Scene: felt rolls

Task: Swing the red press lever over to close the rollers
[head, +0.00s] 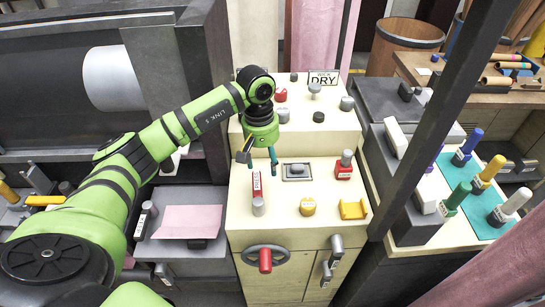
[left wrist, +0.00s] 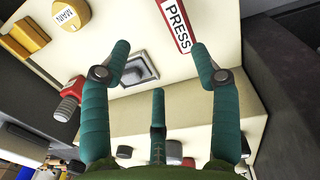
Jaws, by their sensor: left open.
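A narrow red bar marked PRESS (head: 257,184) stands on the cream console top (head: 325,190), with a grey cylindrical end nearest the front. In the left wrist view the red PRESS bar (left wrist: 177,24) shows at the top, beyond the right fingertip and cut off by the frame edge. My left gripper (head: 259,153) hangs over the console just behind the bar. Its teal fingers are spread with nothing between them; they also show in the left wrist view (left wrist: 160,52). Neither finger visibly touches the bar. My right gripper is not in view.
Right of the bar are a square grey switch (head: 297,171), a red block (head: 344,172), a yellow knob (head: 307,207) and a yellow bracket (head: 352,209). A raised rear panel (head: 340,135) carries several knobs. A dark post (head: 440,120) stands right of the console.

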